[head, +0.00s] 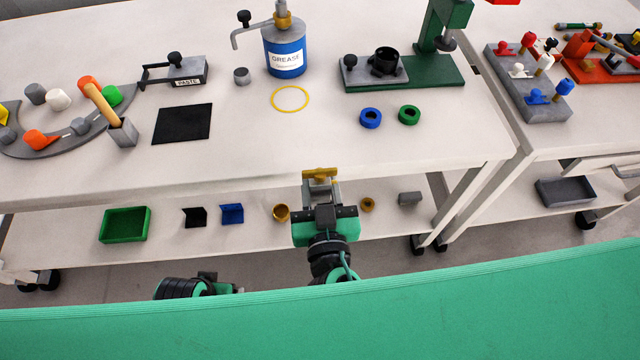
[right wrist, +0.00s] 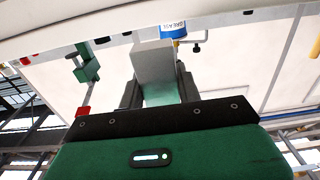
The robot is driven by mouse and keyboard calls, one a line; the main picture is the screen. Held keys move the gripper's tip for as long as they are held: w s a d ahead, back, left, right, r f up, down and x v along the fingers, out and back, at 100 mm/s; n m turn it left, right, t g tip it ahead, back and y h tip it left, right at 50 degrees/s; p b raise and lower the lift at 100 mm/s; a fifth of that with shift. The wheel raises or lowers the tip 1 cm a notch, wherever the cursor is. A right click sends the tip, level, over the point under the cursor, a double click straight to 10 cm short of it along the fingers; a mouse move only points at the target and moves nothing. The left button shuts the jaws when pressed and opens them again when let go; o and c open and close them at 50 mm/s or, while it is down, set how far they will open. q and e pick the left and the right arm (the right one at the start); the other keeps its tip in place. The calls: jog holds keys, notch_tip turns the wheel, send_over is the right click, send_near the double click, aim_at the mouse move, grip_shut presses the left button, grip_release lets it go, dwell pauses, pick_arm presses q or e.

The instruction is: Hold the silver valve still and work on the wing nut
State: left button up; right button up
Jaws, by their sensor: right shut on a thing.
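My right gripper (head: 321,193) is in front of the near edge of the table, above the lower shelf in the picture. It is shut on a silver-grey piece, which looks like the silver valve (head: 331,188). A brass-coloured crosspiece, which looks like the wing nut (head: 320,174), sits at its far end. In the right wrist view the grey block of the valve (right wrist: 153,62) stands between the two dark fingers. The wing nut cannot be made out there. Only a dark part of my left arm shows at the bottom of the head view; its gripper does not show.
The table (head: 260,160) carries a blue grease can (head: 285,58), a yellow ring (head: 290,111), a black mat (head: 182,124), and blue (head: 370,118) and green (head: 409,115) rings. Its front middle is clear. A green tray (head: 125,224) and small parts lie on the lower shelf.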

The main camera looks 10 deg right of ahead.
jog(key=shift+w, duration=8.8)
jog(key=shift+f, duration=0.15)
